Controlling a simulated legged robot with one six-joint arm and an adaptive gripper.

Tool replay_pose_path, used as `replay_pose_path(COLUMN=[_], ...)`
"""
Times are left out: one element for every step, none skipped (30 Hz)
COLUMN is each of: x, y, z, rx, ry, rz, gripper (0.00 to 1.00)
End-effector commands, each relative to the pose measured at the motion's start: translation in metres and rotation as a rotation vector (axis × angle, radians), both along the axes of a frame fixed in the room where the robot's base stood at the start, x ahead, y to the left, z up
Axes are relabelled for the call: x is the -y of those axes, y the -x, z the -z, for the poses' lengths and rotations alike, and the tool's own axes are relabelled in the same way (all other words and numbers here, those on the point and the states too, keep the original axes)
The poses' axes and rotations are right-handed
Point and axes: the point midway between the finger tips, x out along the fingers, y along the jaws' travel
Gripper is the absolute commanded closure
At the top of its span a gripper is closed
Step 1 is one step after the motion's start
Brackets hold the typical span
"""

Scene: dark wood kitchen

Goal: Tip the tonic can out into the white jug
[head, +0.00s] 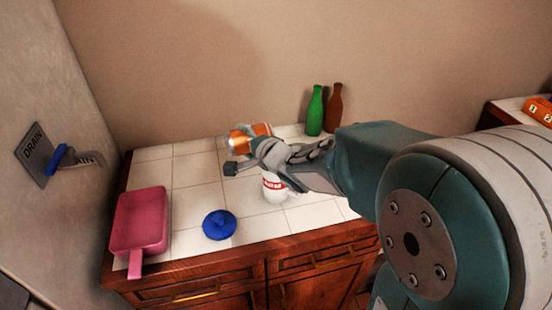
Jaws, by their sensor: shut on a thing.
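The tonic can (258,131), orange with a pale end, is in my gripper (247,155) above the tiled counter. The can lies tipped well over, close to level, with its pale end toward the left. My gripper is shut on it. The white jug (273,188) with a red label stands below the gripper. Its upper part is hidden behind my gripper, so its mouth does not show. I cannot tell whether the can's end is over the jug or whether anything is flowing.
A pink square pan (140,220) lies at the counter's left, its handle over the front edge. A blue lid-like piece (219,225) lies near the front. Green (315,112) and brown (334,110) bottles stand at the back. A blue-handled lever (62,158) juts from the left wall by a DRAIN sign.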

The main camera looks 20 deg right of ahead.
Motion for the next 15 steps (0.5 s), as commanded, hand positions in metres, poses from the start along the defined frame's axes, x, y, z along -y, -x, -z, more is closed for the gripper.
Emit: replay_pose_path(x=[0.0003,0.0004,0.0004,0.0005,0.0005,0.0005,0.0005,0.0006,0.0007,0.0007,0.0009,0.0010,0.0010,0.0012,0.0014], y=[-0.0001,-0.0001,-0.0001,-0.0002,-0.0002,-0.0001,-0.0001,-0.0001,-0.0001,0.0000,-0.0001,-0.0001,-0.0001,-0.0001,-0.0001], z=[-0.0007,-0.0010,-0.0014,-0.0018,-0.0022,-0.0028,-0.0033,-0.0038,-0.0037,-0.0030,-0.0028,-0.0025,-0.0023,-0.0021,-0.0017], rx=[0.000,-0.001,0.000,-0.001,-0.001,-0.001,-0.001,-0.002,-0.003,-0.003,-0.004,-0.004,-0.004,-0.004,-0.004], ry=[-0.009,-0.014,-0.021,-0.026,-0.032,-0.042,-0.049,-0.056,-0.063,-0.070,-0.076,-0.085,-0.093,-0.100,-0.110], rz=[0.001,0.000,0.001,0.001,0.001,0.000,0.000,0.000,0.000,0.000,0.000,0.001,0.000,0.000,0.001], gripper=[0.66,0.66,0.66,0.66,0.66,0.66,0.66,0.66,0.66,0.66,0.66,0.66,0.66,0.66,0.66])
